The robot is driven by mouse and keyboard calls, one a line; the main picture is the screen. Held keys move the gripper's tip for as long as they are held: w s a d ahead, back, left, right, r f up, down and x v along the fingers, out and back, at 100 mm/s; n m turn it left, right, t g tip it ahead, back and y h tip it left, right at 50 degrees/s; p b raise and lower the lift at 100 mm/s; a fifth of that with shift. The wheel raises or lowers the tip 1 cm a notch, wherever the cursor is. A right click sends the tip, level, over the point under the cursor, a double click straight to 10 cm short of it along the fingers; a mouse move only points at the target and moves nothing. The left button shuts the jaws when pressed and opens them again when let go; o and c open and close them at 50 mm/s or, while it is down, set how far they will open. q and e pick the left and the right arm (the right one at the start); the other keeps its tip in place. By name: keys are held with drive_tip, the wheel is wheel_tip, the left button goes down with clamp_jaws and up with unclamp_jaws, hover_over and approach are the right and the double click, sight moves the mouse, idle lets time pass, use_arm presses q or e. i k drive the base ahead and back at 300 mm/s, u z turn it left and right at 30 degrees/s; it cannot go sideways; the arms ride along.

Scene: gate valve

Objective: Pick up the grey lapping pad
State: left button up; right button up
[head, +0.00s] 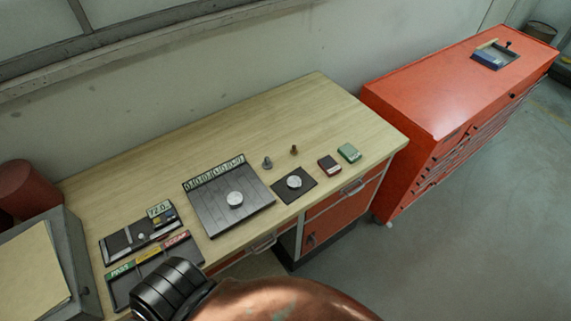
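A small grey knobbed piece (267,162) stands upright on the wooden workbench (325,110), behind the gap between two dark plates. It is the likeliest grey lapping pad, but it is too small to be sure. A similar brown knobbed piece (294,150) stands to its right. A large grey plate (215,212) with a pale disc (235,199) lies to the left. A small black mat (308,192) with another pale disc (294,182) lies in front. Neither gripper is in view; part of my copper and black arm crosses the bottom edge.
A dark red box (329,165) and a green box (349,153) lie at the bench's right. A tray (115,246) and a labelled sorting tray (122,290) lie at the left. A red cabinet (450,90) stands right. The bench's back strip is clear.

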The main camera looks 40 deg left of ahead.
sight(266, 164)
drive_tip(key=z, duration=0.7)
drive_tip(key=i, duration=0.8)
drive_tip(key=u, duration=2.6)
